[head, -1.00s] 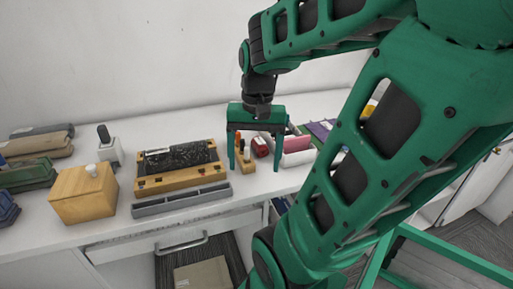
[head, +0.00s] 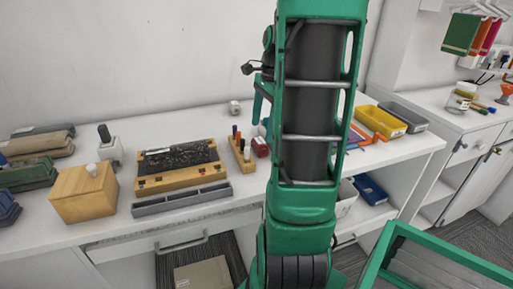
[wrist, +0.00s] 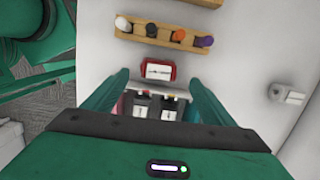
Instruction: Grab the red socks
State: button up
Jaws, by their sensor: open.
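No item is clearly recognisable as red socks. A small red item with a white label (wrist: 159,71) lies on the white tabletop in the wrist view. It also shows in the head view (head: 260,147), just left of my arm; I cannot tell if it is socks. My gripper (wrist: 158,77) is open, with one green finger on each side of the red item in the picture and nothing visibly held. Below the red item in the wrist view, a pale tray (wrist: 156,93) with dark and white pieces is partly hidden by my gripper. In the head view my arm hides most of the gripper.
A wooden rack (head: 244,154) of several markers stands left of the red item. A small white object (head: 234,107) is near the wall. A wooden stand with a dark pad (head: 180,165) and a wooden box (head: 84,194) are farther left. Yellow (head: 380,121) and grey bins stand right.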

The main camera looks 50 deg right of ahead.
aim_at(260, 140)
jog(key=shift+w+a+f, duration=0.1)
jog(key=shift+a+f, duration=0.1)
jog(key=shift+f, duration=0.9)
jog(key=shift+w+a+f, duration=0.1)
jog(key=shift+a+f, duration=0.05)
jog(key=shift+f, duration=0.9)
jog(key=shift+w+a+f, duration=0.1)
jog(key=shift+a+f, duration=0.1)
jog(key=shift+f, duration=0.9)
jog(key=shift+c, duration=0.3)
jog(key=c, duration=1.1)
